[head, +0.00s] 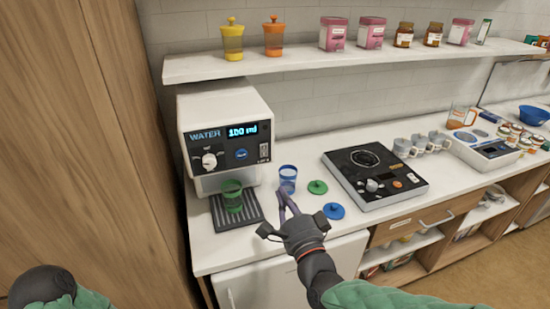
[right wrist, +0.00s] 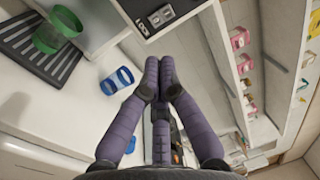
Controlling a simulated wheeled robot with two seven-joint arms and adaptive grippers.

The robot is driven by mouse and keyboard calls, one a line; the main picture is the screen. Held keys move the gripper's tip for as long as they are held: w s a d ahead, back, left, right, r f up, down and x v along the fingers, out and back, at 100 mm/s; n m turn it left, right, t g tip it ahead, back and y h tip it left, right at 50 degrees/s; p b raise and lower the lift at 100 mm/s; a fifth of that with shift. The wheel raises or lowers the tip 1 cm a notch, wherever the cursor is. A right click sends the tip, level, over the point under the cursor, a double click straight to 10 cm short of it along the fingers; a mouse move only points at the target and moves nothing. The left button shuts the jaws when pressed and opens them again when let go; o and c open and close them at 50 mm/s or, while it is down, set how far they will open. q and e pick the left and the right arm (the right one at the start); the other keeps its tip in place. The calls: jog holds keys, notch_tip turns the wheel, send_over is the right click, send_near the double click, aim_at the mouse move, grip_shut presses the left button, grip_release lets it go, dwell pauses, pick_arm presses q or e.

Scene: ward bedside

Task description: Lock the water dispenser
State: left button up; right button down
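The water dispenser (head: 222,140) is a white box with a dark front, standing at the left of the counter. Its display (head: 243,131) reads "100 ml". A dial (head: 209,161) and a blue button (head: 241,154) sit below, with a small grey switch (head: 264,151) at the right. The switch also shows near the top of the right wrist view (right wrist: 161,15). A green cup (head: 232,194) stands on the drip tray (head: 251,215). My right gripper (head: 284,196) is below and right of the switch, apart from it. Its fingertips (right wrist: 160,66) meet with nothing between them.
A blue cup (head: 288,174), a green lid (head: 318,187) and a blue lid (head: 334,211) are close to my right gripper. A black hotplate (head: 375,174) stands to the right. A shelf (head: 330,58) with jars overhangs the counter.

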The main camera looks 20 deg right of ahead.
aim_at(264, 149)
jog(key=shift+s+d+r, duration=0.1)
jog(key=shift+d+r, duration=0.05)
jog(key=shift+r, duration=0.1)
jog(key=w, duration=0.4)
jog(key=w+r+b, duration=0.1)
jog(key=w, duration=0.4)
jog(key=w+r+b, duration=0.1)
jog(key=w, duration=0.3)
jog(key=shift+w+a, duration=0.25)
jog(key=shift+w, duration=0.15)
